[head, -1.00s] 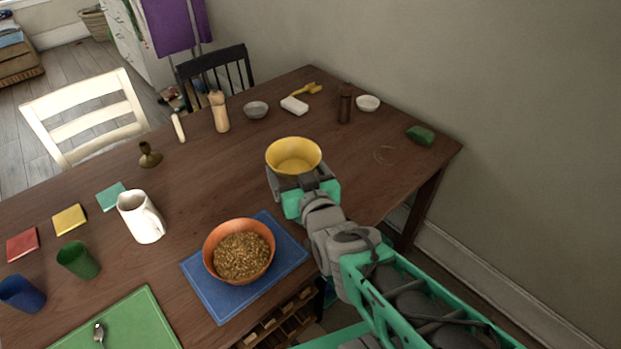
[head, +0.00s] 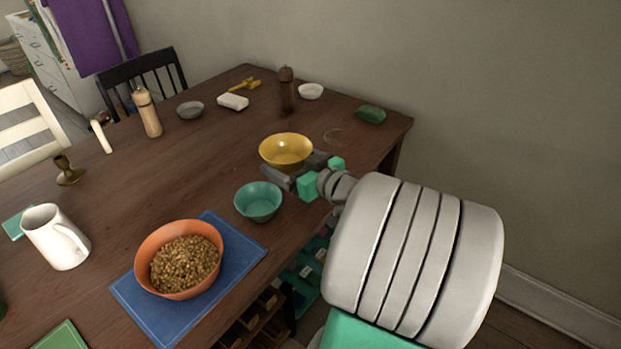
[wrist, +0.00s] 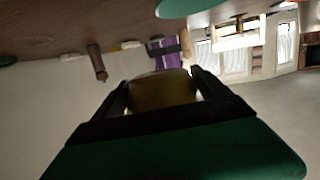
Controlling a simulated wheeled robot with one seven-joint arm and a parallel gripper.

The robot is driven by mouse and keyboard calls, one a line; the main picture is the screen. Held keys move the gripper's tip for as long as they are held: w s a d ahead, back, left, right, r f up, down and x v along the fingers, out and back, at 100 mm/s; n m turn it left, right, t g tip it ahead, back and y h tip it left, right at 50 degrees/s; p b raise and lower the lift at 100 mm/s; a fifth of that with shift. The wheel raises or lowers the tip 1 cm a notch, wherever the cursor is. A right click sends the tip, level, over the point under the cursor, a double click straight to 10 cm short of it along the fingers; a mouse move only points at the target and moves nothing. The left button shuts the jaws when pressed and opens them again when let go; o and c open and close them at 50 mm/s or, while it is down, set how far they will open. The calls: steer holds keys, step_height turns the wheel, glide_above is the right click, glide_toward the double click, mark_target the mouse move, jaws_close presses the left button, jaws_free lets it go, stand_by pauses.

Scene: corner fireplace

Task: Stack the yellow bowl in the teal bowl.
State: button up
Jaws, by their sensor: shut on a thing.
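The yellow bowl (head: 286,150) is upright at my gripper (head: 300,172), which is shut on its near right side. In the wrist view the yellow bowl (wrist: 162,92) shows dark between the two fingers. I cannot tell for sure whether its base touches the table. The teal bowl (head: 258,202) stands upright and empty on the table, just in front of and left of the yellow bowl. Part of a teal shape, likely the teal bowl (wrist: 188,6), shows at the top of the wrist view.
An orange bowl (head: 158,240) full of grain stands on a blue mat (head: 240,246), left of the teal bowl. A white pitcher (head: 56,238) is farther left.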

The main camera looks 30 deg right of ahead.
steer(key=w+d+f, duration=0.2)
steer(key=d+f, duration=0.1)
steer(key=w+d+f+b, duration=0.1)
steer(key=w+d+f, duration=0.2)
steer(key=d, duration=0.1)
steer(key=w+d+f, duration=0.3)
steer(key=shift+d+f+b, duration=0.15)
steer(key=shift+d+b, duration=0.25)
steer(key=f, duration=0.3)
steer(key=shift+w+d+b, duration=0.15)
steer(key=shift+d+b, duration=0.2)
steer(key=shift+b, duration=0.05)
steer(key=shift+f, duration=0.1)
steer(key=shift+f, duration=0.1)
steer(key=shift+f+b, duration=0.35)
steer(key=shift+b, duration=0.2)
steer(key=shift+a+f+b, duration=0.1)
steer(key=shift+f+b, duration=0.15)
steer(key=shift+b, duration=0.1)
